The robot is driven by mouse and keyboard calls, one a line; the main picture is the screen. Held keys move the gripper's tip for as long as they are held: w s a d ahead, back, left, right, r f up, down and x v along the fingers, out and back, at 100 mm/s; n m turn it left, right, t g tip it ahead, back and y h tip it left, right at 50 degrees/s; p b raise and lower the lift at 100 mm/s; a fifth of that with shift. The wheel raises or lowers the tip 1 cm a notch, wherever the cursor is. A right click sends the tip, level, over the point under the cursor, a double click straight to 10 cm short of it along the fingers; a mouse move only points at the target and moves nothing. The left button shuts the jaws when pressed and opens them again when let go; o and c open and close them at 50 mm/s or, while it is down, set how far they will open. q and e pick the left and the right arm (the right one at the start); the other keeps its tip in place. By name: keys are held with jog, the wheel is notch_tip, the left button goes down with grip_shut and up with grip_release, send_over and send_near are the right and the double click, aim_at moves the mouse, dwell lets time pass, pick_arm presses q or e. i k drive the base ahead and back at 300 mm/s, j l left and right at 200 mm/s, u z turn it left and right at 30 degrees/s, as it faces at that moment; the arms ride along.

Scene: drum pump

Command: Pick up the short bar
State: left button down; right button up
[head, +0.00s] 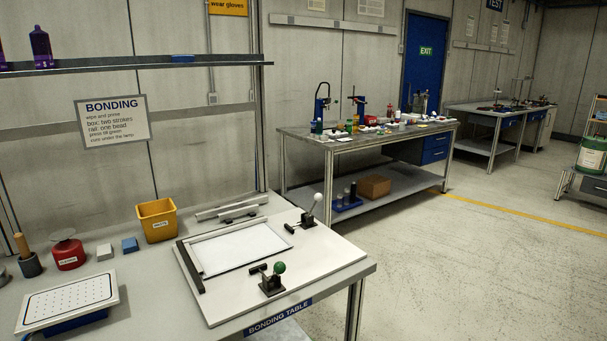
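Two silver-grey bars lie close together at the back of the bonding table, behind a white board. The shorter bar (238,212) lies in front of the longer bar (214,210), roughly parallel to it. They are small in the head view, so I cannot tell whether they touch. Neither of my grippers is in view.
The white board (330,252) carries a frame with a dark left bar (190,267), a green-knobbed clamp (272,279) and a white-knobbed clamp (311,212). A yellow bin (158,219) stands left of the bars. A shelf (130,66) hangs above. Open floor lies right.

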aim_at(252, 207)
jog(key=i+j, duration=0.35)
jog(key=i+j+u, duration=0.15)
jog(key=i+j, duration=0.15)
jog(key=j, duration=0.3)
